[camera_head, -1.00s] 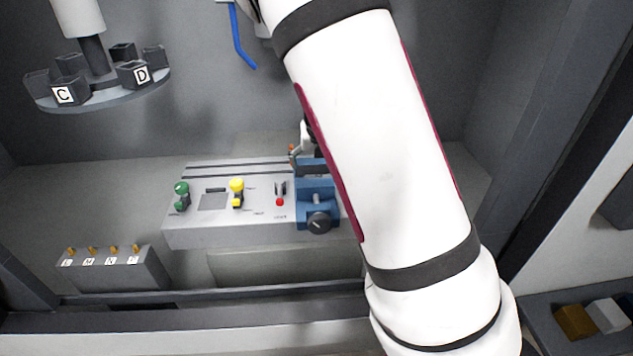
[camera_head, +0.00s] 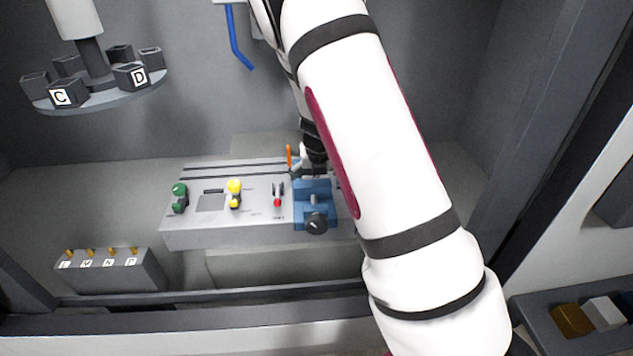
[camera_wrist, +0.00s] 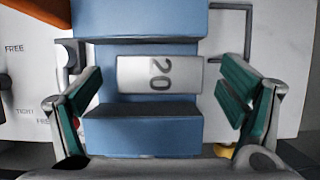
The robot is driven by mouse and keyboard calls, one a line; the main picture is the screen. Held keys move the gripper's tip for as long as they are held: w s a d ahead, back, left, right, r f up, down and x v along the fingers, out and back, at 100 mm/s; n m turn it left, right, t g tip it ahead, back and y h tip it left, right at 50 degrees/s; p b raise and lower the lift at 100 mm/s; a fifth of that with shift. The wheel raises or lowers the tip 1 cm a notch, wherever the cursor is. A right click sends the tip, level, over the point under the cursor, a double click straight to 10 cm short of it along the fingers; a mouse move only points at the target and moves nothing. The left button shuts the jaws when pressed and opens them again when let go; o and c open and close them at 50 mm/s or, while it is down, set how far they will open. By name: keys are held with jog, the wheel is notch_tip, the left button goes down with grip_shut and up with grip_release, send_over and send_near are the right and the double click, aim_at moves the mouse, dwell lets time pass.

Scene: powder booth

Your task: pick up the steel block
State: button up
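The steel block (camera_wrist: 160,74), light grey and marked 20, lies between the two jaws of the blue vise (camera_wrist: 145,132) in the wrist view. In the head view the vise (camera_head: 312,190) stands at the right end of the grey panel. The block cannot be made out there. My gripper (camera_wrist: 162,100) is open, its green-padded fingers apart to the left and right of the block and not touching it. In the head view my gripper is mostly hidden by my arm, above and behind the vise.
The grey panel (camera_head: 225,237) carries a green knob (camera_head: 180,197), a yellow knob (camera_head: 235,192) and a red-tipped switch (camera_head: 278,201). An orange lever (camera_head: 289,156) stands close to my gripper. A tray (camera_head: 545,335) with blocks is at lower right. A carousel (camera_head: 100,98) hangs upper left.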

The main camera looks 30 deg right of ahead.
jog(key=c, duration=1.4)
notch_tip(320, 180, up, 10)
jog(key=shift+r, duration=0.1)
